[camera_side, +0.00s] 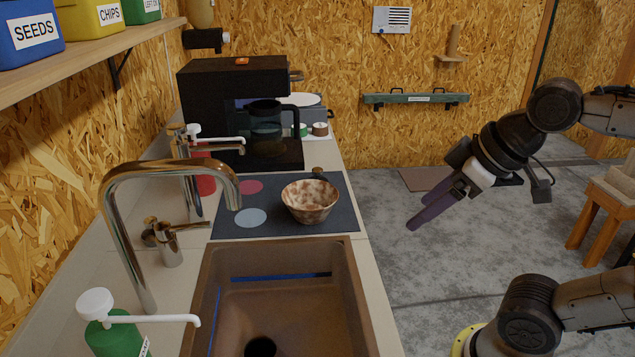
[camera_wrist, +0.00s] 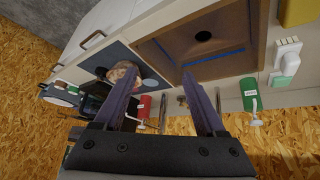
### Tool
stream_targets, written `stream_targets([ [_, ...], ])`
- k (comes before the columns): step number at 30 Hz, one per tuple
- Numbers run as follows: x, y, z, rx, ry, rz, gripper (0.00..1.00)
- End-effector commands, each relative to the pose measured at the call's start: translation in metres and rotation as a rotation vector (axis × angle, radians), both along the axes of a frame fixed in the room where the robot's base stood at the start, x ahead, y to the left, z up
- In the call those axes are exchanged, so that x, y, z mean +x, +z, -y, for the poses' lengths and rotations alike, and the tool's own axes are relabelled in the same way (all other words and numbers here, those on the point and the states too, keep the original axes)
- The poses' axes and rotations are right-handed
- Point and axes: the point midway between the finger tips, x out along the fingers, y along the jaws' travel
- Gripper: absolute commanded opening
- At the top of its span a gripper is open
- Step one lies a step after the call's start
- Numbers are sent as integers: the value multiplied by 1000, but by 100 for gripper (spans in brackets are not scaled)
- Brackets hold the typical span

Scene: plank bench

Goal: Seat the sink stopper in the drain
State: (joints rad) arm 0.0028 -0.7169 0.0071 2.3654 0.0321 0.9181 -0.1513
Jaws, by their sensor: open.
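The brown sink (camera_side: 348,268) is at the front of the counter, with its round dark drain (camera_side: 260,347) in the floor. The drain hole (camera_wrist: 203,36) also shows uncovered in the wrist view. I cannot clearly make out the stopper; a small dark brown round piece (camera_side: 318,171) at the far edge of the dark mat, behind the bowl, may be it. My gripper (camera_side: 417,211) is open and empty, with purple fingers, out over the floor to the right of the counter. In the wrist view its fingers (camera_wrist: 162,76) are spread apart.
A speckled bowl (camera_side: 310,203) stands on the dark mat (camera_side: 342,192). A tall metal faucet (camera_side: 128,235) arches at the sink's left, beside a green pump bottle (camera_side: 118,340). A black coffee machine (camera_side: 215,100) stands behind. The space between my gripper and the counter is clear.

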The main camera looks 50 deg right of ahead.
Motion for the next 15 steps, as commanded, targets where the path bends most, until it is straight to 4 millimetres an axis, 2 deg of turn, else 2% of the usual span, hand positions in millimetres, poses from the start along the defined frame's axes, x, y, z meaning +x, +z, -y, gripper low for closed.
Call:
stream_targets([
  [3, 42, 36, 2, -16, 34, 23, 73],
  [7, 96, 66, 13, -33, 53, 31, 73],
  [11, 156, 82, 33, -43, 56, 22, 73],
  [15, 218, 81, 65, -45, 43, 4, 73],
])
